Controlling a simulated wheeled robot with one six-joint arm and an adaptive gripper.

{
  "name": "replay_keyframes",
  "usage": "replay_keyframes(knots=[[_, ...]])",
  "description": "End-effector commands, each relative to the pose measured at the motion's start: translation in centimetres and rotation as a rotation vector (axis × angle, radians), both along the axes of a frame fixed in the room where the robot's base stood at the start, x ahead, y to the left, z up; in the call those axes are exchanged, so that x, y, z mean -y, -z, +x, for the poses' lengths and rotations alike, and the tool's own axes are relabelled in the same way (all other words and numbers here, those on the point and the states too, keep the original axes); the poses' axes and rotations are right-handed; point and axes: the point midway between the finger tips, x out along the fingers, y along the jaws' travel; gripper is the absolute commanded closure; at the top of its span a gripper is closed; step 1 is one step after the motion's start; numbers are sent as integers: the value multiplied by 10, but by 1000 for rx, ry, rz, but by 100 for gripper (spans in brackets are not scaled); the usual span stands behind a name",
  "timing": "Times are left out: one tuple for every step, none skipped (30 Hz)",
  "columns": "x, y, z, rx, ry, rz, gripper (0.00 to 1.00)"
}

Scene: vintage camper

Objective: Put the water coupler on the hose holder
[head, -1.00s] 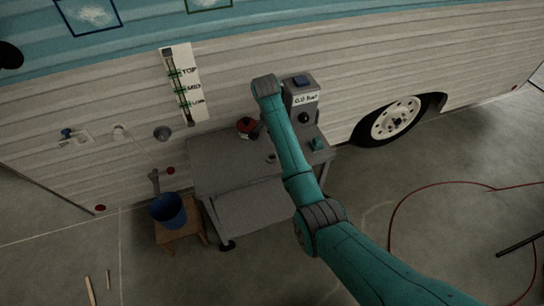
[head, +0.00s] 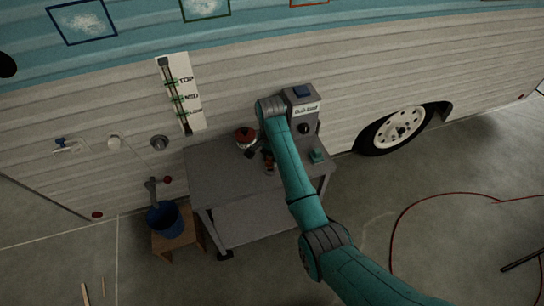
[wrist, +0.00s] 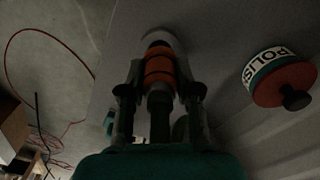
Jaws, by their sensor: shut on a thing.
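The water coupler, an orange banded piece with grey ends (wrist: 158,68), is between the two dark fingers of my gripper (wrist: 158,98) in the wrist view. My gripper is shut on it. In the head view my gripper (head: 262,152) is low over the grey table, beside the red-topped tin, and a small orange part of the coupler (head: 270,162) shows below my arm. I cannot tell from the head view whether the coupler touches the table. I cannot clearly identify the hose holder.
The grey table (head: 212,172) carries a red-topped polish tin (head: 246,137), also close right in the wrist view (wrist: 282,76). A grey box with a display (head: 302,112) stands at the back. A blue bucket (head: 165,221) sits on a wooden stool left. Round fittings (head: 159,142) are on the camper wall.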

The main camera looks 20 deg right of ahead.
Motion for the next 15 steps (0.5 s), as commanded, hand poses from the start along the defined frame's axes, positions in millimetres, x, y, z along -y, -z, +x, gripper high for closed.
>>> replay_keyframes(knots=[[-2, 7, -3, -1, 0, -1, 100], [-3, 9, -4, 0, 0, 0, 100], [-4, 11, -5, 1, 0, 0, 100], [-4, 12, -5, 1, 0, 0, 100], [-4, 12, -5, 1, 0, 0, 100], [-4, 12, -5, 1, 0, 0, 100], [-4, 11, -5, 1, 0, 0, 100], [-4, 11, -5, 1, 0, 0, 100], [-4, 11, -5, 1, 0, 0, 100], [-4, 12, -5, 1, 0, 0, 100], [-4, 12, -5, 1, 0, 0, 100], [-4, 13, -5, 1, 0, -1, 100], [-4, 14, -5, 0, 0, 0, 100], [-4, 15, -5, 0, 0, 0, 100], [-4, 16, -5, 0, 0, 0, 100]])
